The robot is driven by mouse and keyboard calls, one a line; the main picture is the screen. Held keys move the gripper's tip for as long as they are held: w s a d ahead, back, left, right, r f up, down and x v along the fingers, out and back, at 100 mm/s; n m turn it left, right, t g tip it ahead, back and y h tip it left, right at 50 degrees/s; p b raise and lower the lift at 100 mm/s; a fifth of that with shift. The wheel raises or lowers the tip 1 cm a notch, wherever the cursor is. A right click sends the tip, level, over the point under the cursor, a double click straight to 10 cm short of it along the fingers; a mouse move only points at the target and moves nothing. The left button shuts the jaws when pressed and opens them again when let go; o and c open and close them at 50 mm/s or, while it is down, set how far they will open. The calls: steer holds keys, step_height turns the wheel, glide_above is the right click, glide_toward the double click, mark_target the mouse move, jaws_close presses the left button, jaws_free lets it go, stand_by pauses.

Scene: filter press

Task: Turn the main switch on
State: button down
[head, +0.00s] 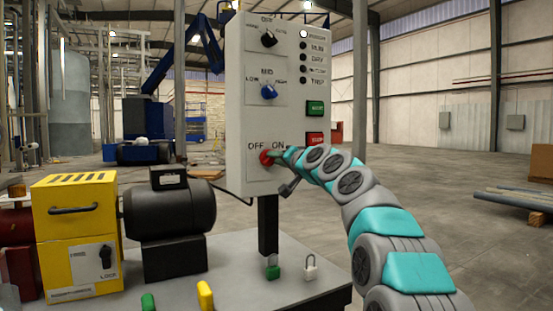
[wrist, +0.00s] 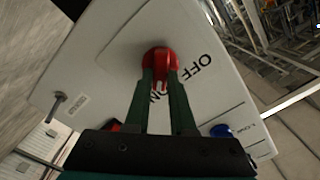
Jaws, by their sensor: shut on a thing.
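The main switch is a red knob (head: 265,157) low on the front of a light grey control box (head: 250,110), under the words OFF and ON. My gripper (head: 276,156) comes in from the right, with its fingertips at the knob. In the wrist view the red knob (wrist: 160,57) sits between the tips of my two dark green fingers (wrist: 161,78), which are shut on it. The word OFF shows beside the knob, and ON is partly hidden behind the fingers. I cannot tell for sure which word the knob points to.
The box also carries a black knob (head: 269,39), a blue knob (head: 269,92), a green button (head: 315,108) and a red button (head: 314,138). A dark handle (head: 289,187) sticks out at its lower right. Below are a yellow unit (head: 75,220), a motor (head: 170,212) and padlocks (head: 310,271).

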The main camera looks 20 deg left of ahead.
steer(key=c, duration=0.8)
jaws_free()
steer(key=shift+o, duration=0.2)
steer(key=shift+d, duration=0.15)
steer(key=b+v, duration=0.2)
steer(key=v, duration=0.5)
steer(key=shift+s+d+b, duration=0.15)
steer(key=shift+s+b, duration=0.1)
steer(key=shift+b, duration=0.1)
